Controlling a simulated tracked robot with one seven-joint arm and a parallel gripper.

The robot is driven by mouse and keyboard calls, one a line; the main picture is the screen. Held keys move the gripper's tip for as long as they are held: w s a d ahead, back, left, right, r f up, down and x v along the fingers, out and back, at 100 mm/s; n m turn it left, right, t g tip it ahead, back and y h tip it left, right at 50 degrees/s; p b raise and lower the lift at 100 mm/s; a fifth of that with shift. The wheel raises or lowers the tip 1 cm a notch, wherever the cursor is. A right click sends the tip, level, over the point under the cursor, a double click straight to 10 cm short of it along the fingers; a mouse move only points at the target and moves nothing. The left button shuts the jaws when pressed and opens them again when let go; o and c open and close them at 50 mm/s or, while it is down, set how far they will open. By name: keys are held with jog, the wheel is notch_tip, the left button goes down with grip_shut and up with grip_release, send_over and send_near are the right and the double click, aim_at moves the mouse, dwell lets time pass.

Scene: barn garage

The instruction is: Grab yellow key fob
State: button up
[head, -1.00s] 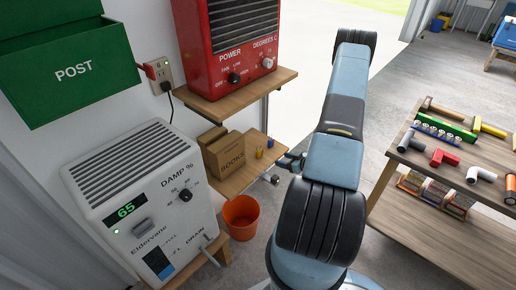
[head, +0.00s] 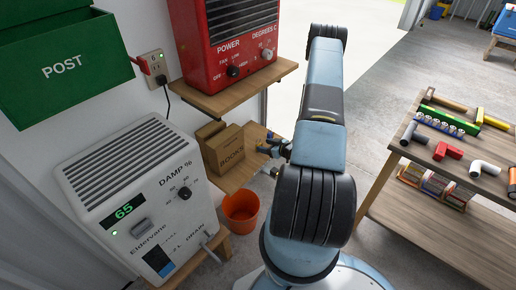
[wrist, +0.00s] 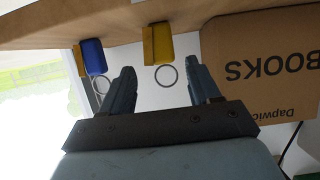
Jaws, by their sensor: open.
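The yellow key fob (wrist: 159,43) stands on the wooden shelf, which shows upside down in the wrist view. Its metal ring hangs off it, between my fingers in that picture. In the head view my gripper (head: 268,149) is at the low shelf and largely covers the fobs.
A cardboard box marked BOOKS (wrist: 270,65) is close to the right finger in the wrist view. The low wooden shelf (head: 236,178) sits below the red heater (head: 228,40). An orange bucket (head: 241,211) is on the floor beneath. A tool bench (head: 405,135) is at the right.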

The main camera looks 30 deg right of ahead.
aim_at(259, 144)
jog(key=shift+a+x, duration=0.2)
jog(key=shift+x, duration=2.4)
jog(key=shift+r, duration=0.1)
jog(key=shift+c, duration=0.3)
jog(key=c, duration=1)
jog(key=shift+r, duration=0.1)
